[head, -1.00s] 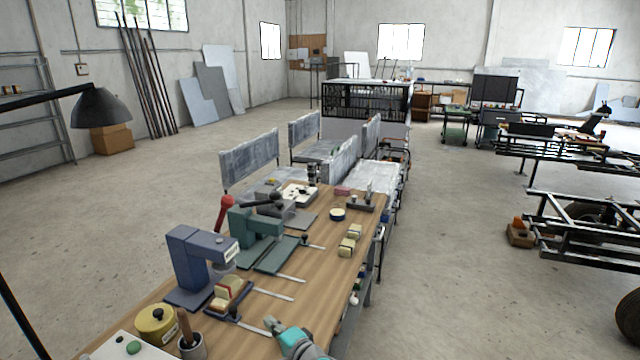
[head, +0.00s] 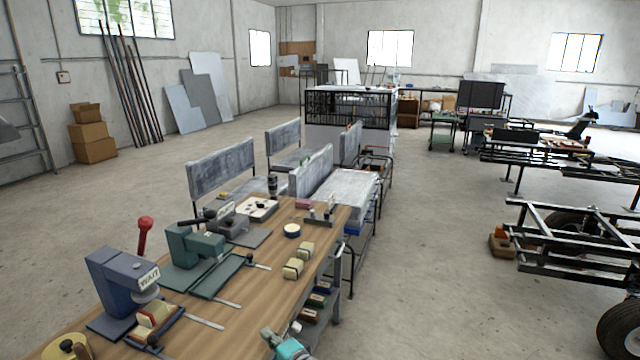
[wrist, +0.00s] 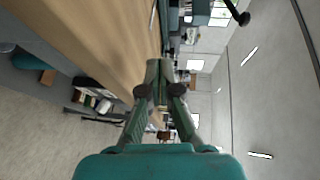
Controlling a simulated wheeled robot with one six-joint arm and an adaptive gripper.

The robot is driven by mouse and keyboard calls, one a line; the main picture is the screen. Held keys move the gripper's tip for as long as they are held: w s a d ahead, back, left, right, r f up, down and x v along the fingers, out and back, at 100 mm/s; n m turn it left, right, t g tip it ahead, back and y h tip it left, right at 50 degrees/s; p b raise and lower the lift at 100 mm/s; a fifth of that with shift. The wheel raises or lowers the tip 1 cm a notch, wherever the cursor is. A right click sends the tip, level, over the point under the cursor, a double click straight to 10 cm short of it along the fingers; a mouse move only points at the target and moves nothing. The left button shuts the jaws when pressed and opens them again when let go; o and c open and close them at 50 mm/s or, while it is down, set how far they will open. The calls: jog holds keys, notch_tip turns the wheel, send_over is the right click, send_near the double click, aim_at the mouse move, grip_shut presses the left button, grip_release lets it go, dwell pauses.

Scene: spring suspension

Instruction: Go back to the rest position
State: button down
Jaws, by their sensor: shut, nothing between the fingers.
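My gripper (wrist: 159,80) shows in the wrist view with its green fingers together and nothing between them. The wooden workbench top (wrist: 105,30) runs beside it in that view, which is turned on its side; I see no contact with the bench. In the head view, a teal and grey part of my arm (head: 288,346) shows at the bottom edge, just right of the workbench (head: 215,318). The rest of my arm is out of that view.
On the bench stand a blue press (head: 118,285), a green press (head: 190,250), tan blocks (head: 299,262) and a tape roll (head: 292,230). A metal frame with wheels (head: 570,245) stands at right. Floor between is clear.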

jog(key=s+d+f+t+h, duration=0.1)
jog(key=s+d+f+h, duration=0.3)
jog(key=s+d+f, duration=0.9)
jog(key=s+d+f+n+t+h, duration=0.1)
jog(key=s+d+h, duration=0.1)
jog(key=s+d, duration=0.5)
jog(key=s+d+f+n+h, duration=0.1)
jog(key=s+d+n, duration=0.15)
jog(key=s, duration=0.95)
jog(key=s+d+r+n+h, duration=0.1)
jog(key=s+d+r, duration=0.25)
jog(key=s, duration=0.45)
jog(key=s+d+r+n+h, duration=0.1)
jog(key=s+d+r+h, duration=0.2)
jog(key=s, duration=0.5)
jog(key=s+d+r+n, duration=0.2)
jog(key=s+r+n, duration=0.2)
jog(key=s+r, duration=0.7)
jog(key=shift+s+d+r+t, duration=0.2)
jog(key=shift+d+r+t, duration=0.1)
jog(key=shift+r, duration=0.3)
jog(key=shift+a, duration=0.1)
